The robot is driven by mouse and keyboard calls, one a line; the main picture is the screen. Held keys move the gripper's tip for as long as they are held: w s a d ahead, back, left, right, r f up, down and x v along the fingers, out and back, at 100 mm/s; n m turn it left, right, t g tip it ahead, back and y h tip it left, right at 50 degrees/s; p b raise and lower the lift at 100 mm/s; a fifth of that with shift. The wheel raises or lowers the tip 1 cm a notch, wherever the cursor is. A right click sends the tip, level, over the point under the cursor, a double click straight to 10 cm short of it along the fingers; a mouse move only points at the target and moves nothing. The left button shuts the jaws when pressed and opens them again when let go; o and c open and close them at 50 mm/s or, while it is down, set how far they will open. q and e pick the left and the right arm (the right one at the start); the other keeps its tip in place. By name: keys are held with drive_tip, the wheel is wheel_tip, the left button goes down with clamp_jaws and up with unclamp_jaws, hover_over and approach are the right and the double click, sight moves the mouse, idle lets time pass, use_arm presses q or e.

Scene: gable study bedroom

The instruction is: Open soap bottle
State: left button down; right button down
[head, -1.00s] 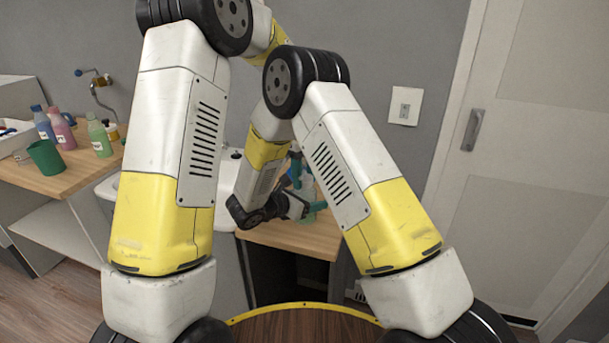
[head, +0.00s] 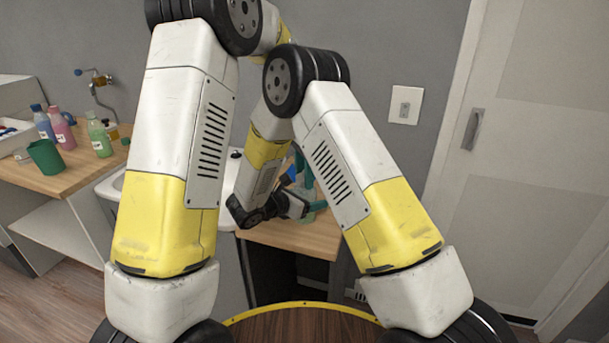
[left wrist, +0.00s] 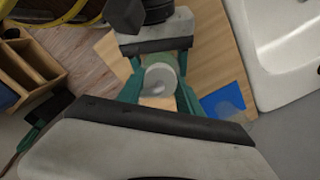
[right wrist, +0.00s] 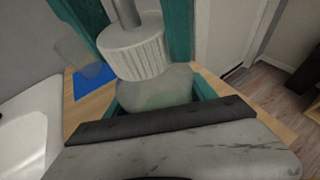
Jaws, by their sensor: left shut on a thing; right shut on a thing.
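The soap bottle has a translucent pale green body (right wrist: 155,92) and a ribbed whitish cap (right wrist: 138,52) with a grey stem above it. It stands upright on the small wooden counter (head: 290,240). My right gripper (right wrist: 158,98) is shut on the bottle body from the side. My left gripper (left wrist: 158,88) comes down from above, with teal fingers on either side of the cap, shut on it. In the left wrist view the round top (left wrist: 158,78) shows between the fingers. In the head view my right arm mostly hides the bottle.
A blue patch (left wrist: 222,101) with a clear glass lies beside the bottle, near the white sink (left wrist: 285,50). At left, a wooden counter holds a green cup (head: 45,156) and several coloured bottles (head: 99,138). A white door (head: 520,150) stands at right.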

use_arm(q)
drive_tip(key=c, duration=0.8)
unclamp_jaws()
wheel_tip(320, 180, up, 4)
drive_tip(key=shift+r, duration=0.25)
drive_tip(key=shift+c, duration=0.4)
drive_tip(key=m, duration=0.1)
drive_tip(key=r+m, duration=0.1)
drive_tip(key=m, duration=0.1)
wheel_tip(320, 180, up, 2)
drive_tip(key=m, duration=0.5)
drive_tip(key=shift+r, duration=0.1)
drive_tip(key=shift+m, duration=0.3)
drive_tip(key=shift+f, duration=3.85)
